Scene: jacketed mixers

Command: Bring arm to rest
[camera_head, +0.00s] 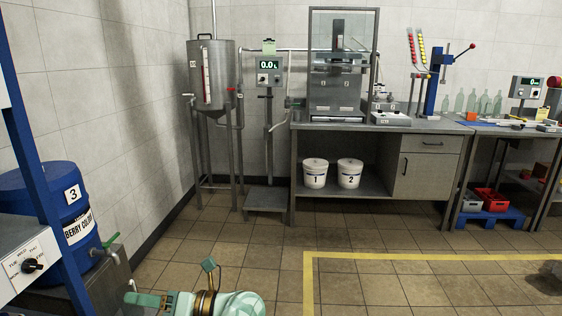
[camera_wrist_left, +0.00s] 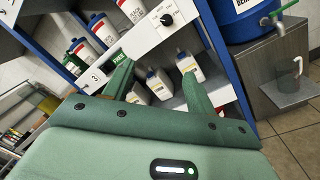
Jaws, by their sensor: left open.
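My left arm, mint green with a brass-coloured ring, shows low at the bottom edge of the head view, left of centre. In the left wrist view my left gripper (camera_wrist_left: 157,80) has its two green fingers spread apart. No object is seen held between them. My right gripper is in neither view.
A blue drum (camera_head: 50,205) with a tap stands at the left, beside a blue-framed unit. A steel jacketed tank (camera_head: 212,75) and a bench (camera_head: 420,126) with white buckets (camera_head: 315,173) beneath line the back wall. The tiled floor (camera_head: 345,290) in the middle is clear, with a yellow line.

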